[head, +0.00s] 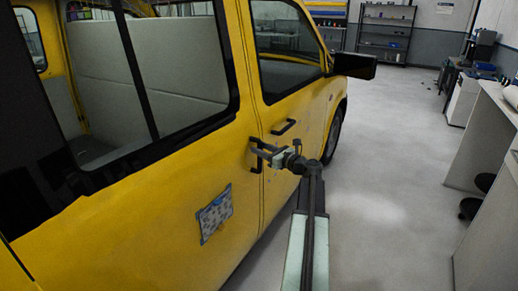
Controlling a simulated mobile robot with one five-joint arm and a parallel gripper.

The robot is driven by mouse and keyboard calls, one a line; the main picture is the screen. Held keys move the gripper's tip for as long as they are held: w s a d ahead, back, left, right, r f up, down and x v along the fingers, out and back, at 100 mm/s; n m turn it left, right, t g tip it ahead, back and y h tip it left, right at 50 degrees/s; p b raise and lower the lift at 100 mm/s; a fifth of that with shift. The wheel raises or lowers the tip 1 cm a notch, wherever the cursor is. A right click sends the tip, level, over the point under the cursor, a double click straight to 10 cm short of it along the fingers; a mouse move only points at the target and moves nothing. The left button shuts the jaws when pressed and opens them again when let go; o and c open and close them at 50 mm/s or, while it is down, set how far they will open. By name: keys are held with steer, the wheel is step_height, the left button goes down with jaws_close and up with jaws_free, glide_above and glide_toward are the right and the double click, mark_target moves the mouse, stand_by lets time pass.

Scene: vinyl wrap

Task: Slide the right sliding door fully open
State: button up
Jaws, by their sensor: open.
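The yellow van's sliding door (165,195) fills the left of the view. Its front edge meets the seam behind the front door, and it looks shut. A black upright handle (257,168) sits near that front edge. My gripper (260,149) is at the upper part of this handle, with my arm reaching in from the lower right. The jaws are open. The fingertips overlap the handle in the picture, so I cannot tell whether they touch it or are around it.
The front door (300,115) has its own black handle (284,127) and a side mirror (354,65) sticking out. A blue-edged patterned sheet (214,213) is on the sliding door's lower panel. Pale floor (390,180) lies clear to the right, before a white counter (500,105) and stools.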

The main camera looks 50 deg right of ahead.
steer(key=shift+w, duration=0.5)
steer(key=shift+a, duration=0.1)
jaws_close()
stand_by(0.9)
